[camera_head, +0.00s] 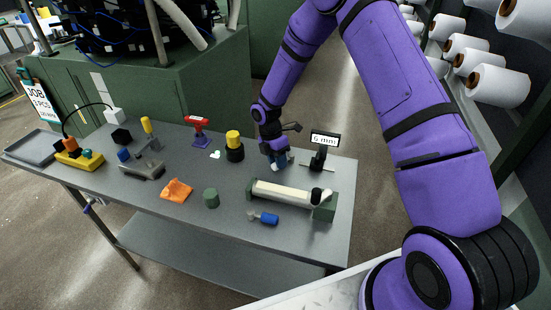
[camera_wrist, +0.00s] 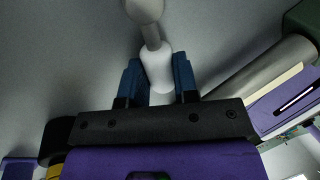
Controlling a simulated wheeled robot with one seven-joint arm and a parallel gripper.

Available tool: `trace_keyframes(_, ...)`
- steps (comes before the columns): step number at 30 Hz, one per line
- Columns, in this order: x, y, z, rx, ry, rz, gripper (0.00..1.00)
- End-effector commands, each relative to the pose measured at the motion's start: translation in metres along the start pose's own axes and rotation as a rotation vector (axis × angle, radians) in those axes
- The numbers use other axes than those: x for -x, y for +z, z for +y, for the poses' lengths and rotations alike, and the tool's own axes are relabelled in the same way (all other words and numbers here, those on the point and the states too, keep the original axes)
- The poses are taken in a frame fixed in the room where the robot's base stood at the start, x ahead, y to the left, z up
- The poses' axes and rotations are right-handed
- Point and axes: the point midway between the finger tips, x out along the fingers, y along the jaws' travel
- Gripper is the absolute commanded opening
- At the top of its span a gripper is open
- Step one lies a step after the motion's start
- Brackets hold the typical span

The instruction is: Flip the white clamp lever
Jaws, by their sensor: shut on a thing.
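My gripper (camera_head: 279,162) is at the back of the grey table, just behind the roller fixture, pointing down. In the wrist view its blue fingers (camera_wrist: 159,82) are shut on a white piece (camera_wrist: 157,68), with a grey stem and a rounded pale end beyond it. I cannot tell whether this piece is the clamp lever. In the head view a white lever-like part (camera_head: 321,197) shows at the right end of the fixture, by its green end block (camera_head: 325,212). The pale roller (camera_head: 283,195) lies along the fixture. My gripper hides most of the held piece in the head view.
A black stand with a "5 mm" sign (camera_head: 324,140) is close to the right of my gripper.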

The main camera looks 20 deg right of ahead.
Motion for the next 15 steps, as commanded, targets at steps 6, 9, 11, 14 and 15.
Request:
trace_keyframes(6,-0.003,0.001,-0.011,0.191,0.001,-0.063,0.0)
trace_keyframes(9,-0.005,0.001,-0.016,0.269,0.001,-0.088,0.0)
trace_keyframes(11,-0.005,0.002,-0.018,0.312,0.001,-0.102,0.0)
trace_keyframes(14,-0.006,0.003,-0.022,0.375,0.001,-0.123,0.0)
trace_keyframes(15,-0.007,0.004,-0.023,0.397,0.001,-0.13,0.0)
